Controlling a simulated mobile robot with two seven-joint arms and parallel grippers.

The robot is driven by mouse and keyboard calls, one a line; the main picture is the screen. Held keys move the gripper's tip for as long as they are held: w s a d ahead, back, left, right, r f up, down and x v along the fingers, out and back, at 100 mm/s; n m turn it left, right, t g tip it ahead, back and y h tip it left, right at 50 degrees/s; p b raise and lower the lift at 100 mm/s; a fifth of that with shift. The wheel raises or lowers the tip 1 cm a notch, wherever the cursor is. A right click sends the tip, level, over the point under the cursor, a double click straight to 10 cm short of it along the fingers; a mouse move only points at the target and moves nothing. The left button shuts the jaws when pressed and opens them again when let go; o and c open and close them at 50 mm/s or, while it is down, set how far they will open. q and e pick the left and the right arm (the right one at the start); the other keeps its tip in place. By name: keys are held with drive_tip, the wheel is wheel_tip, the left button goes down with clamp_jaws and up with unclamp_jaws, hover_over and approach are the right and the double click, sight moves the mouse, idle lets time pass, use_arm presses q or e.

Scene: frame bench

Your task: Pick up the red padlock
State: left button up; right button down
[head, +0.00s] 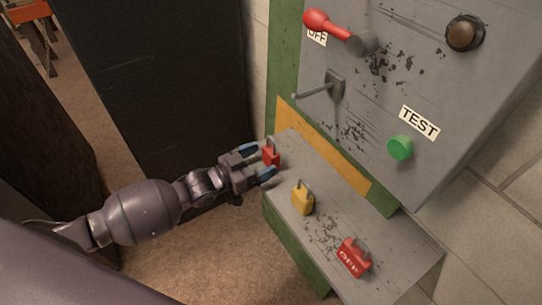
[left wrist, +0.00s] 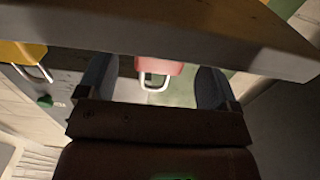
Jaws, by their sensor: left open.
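The small red padlock (head: 271,156) stands at the far left end of the grey shelf, its shackle up. My left gripper (head: 261,163) reaches it from the left, with its two blue-tipped fingers open on either side of the padlock. In the left wrist view the red padlock (left wrist: 160,67) and its pale shackle show between the open fingers (left wrist: 155,88), with a gap on both sides. The shelf edge hides part of its body there. My right gripper is not in view.
Above stands a grey panel (head: 445,85) with a red-handled lever (head: 328,24), a small lever (head: 334,86) and a green button (head: 400,146). A dark cabinet (head: 155,75) stands behind my arm.

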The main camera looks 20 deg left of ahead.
sight(266, 156)
use_arm(q)
drive_tip(key=shift+x, duration=1.8)
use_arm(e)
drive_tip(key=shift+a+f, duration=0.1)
use_arm(q)
drive_tip(key=shift+c, duration=0.4)
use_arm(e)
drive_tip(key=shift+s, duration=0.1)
use_arm(q)
drive_tip(key=shift+c, duration=1.2)
drive_tip(key=c, duration=0.8)
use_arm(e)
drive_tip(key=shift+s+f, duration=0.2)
use_arm(q)
drive_tip(key=shift+r, duration=0.1)
